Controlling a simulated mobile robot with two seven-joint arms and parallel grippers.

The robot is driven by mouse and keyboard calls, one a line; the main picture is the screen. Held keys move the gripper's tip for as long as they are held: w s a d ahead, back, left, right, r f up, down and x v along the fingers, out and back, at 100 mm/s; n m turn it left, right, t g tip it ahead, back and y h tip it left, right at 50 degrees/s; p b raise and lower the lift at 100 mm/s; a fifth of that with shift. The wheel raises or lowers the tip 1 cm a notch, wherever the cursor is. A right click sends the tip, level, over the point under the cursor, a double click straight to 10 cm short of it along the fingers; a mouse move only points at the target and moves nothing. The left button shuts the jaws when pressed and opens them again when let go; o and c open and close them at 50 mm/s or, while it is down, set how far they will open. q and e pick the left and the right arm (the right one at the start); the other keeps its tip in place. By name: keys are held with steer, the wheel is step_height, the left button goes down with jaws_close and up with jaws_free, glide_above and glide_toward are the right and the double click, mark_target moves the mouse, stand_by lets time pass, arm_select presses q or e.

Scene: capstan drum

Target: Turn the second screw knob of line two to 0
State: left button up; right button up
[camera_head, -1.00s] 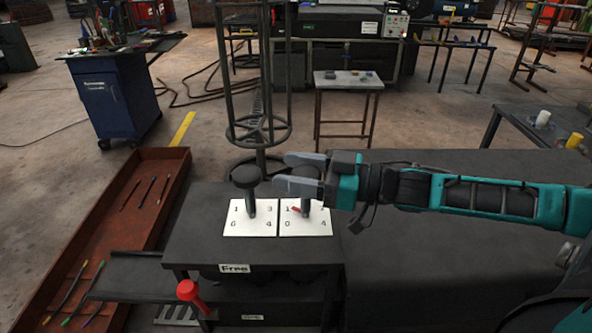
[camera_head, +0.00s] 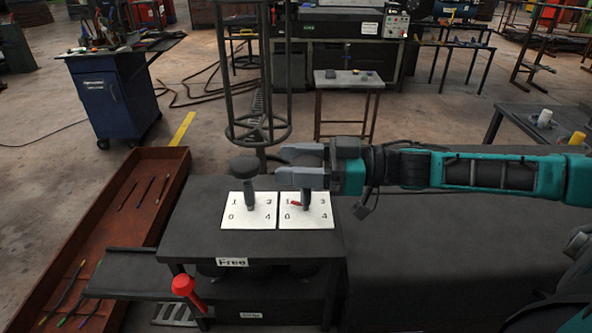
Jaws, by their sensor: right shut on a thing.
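Two white number plates lie side by side on a dark table. The left plate (camera_head: 265,219) carries a dark knob (camera_head: 245,166) on a stem. The right plate (camera_head: 320,220) carries a second dark knob, whose stem (camera_head: 306,198) shows while its head is mostly hidden by my gripper. A short red pointer (camera_head: 295,203) at that stem's foot lies close to the 1 on the upper left; the 0 is at the lower left. My right gripper (camera_head: 302,164) reaches in from the right and is shut on the right knob's head. My left gripper is not in view.
A red-headed lever (camera_head: 184,286) sticks out at the table's front left. A label reading Free (camera_head: 232,262) is on the table's front edge. A rust-red tray (camera_head: 165,217) lies on the left, and a round metal frame (camera_head: 257,131) stands behind the knobs.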

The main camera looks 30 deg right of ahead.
steer(key=shift+r+n+g+y+b, duration=0.1)
steer(key=shift+n+g+y+b, duration=0.3)
steer(key=shift+n+g+y, duration=0.35)
steer(key=shift+r+n+g, duration=0.1)
steer(key=shift+n+g, duration=0.25)
steer(key=shift+g, duration=0.4)
steer(key=n+g, duration=0.1)
steer(key=n+g+y, duration=0.1)
steer(key=g, duration=0.1)
steer(key=n+g+p, duration=0.1)
steer(key=g, duration=0.1)
steer(key=shift+s+a+r+y, duration=0.15)
steer(key=shift+s+y, duration=0.1)
steer(key=shift+y, duration=0.1)
steer(key=n+g, duration=0.2)
steer(key=g, duration=0.1)
steer(key=shift+s+n+g, duration=0.2)
steer(key=shift+n+g, duration=0.1)
steer(key=shift+c, duration=0.2)
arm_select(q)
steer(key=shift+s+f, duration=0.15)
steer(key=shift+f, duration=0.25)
arm_select(e)
steer(key=shift+s+n+g, duration=0.15)
steer(key=shift+n+g, duration=0.75)
steer(key=shift+g, duration=0.5)
steer(key=shift+s+n+g, duration=0.1)
steer(key=shift+n+g, duration=0.2)
